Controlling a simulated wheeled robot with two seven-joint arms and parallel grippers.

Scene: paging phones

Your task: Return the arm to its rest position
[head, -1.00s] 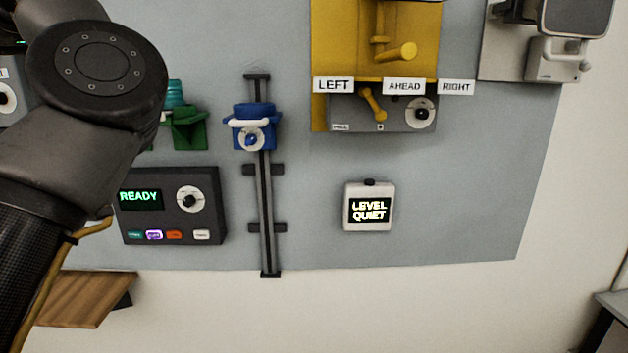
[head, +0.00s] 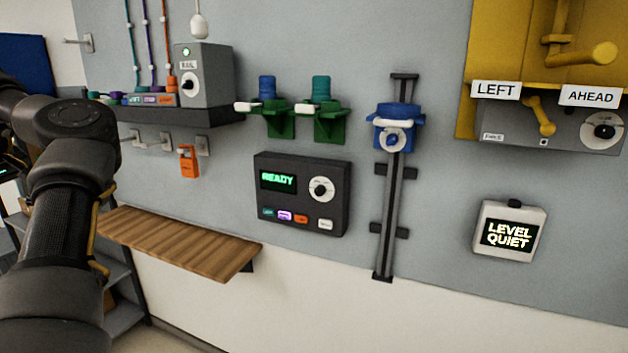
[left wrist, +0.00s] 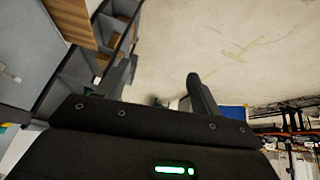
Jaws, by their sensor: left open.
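My left gripper (left wrist: 163,88) shows in the left wrist view with its two dark fingers spread apart and nothing between them. Beyond the fingers are a pale surface and dark shelving. In the head view my left arm stands at the far left, bent, in front of the wooden shelf's left end; its fingers cannot be made out there. My right gripper is in neither view.
A wooden shelf (head: 180,245) juts from the wall near my left arm. The wall panel carries a console reading READY (head: 303,195), a blue slider unit (head: 397,125), a LEVEL QUIET box (head: 509,230) and a grey RAIL box (head: 205,75). An orange tag (head: 188,162) hangs on a hook.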

